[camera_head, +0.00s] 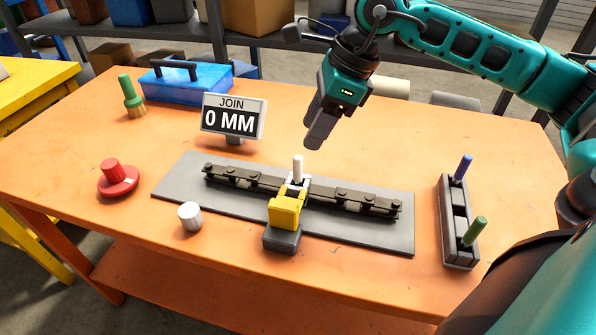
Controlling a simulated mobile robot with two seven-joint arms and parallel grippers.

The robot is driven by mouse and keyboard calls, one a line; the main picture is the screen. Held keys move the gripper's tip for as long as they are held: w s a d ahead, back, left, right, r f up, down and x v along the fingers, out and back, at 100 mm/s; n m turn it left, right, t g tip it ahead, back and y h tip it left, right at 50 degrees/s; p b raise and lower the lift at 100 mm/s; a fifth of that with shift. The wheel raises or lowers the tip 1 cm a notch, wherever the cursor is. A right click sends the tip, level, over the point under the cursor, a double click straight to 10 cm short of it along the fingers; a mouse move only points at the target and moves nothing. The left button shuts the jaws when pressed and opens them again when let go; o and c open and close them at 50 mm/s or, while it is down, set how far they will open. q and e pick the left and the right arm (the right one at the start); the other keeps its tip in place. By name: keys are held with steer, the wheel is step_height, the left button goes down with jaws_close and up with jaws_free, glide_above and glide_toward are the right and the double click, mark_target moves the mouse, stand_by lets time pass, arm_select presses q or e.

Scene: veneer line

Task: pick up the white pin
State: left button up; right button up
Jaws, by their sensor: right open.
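The white pin (297,167) stands upright in the middle of the dark rail fixture (240,180), just behind a yellow block (285,212). My right gripper (318,128) is above and slightly right of the pin, pointing down, apart from it. Its fingers overlap from this angle, and nothing shows between them. My left gripper is not in view.
The fixture lies on a grey plate (175,190) on the orange table (80,160). A "JOIN 0 MM" sign (233,118) stands behind it. A dark holder (446,215) with blue and green pins is at right. A white cylinder (190,216) and red knob (118,180) are at left.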

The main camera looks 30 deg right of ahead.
mark_target(299, 157)
steer(key=x, duration=0.9)
steer(key=shift+a+f, duration=0.1)
steer(key=shift+f, duration=0.3)
jaws_close()
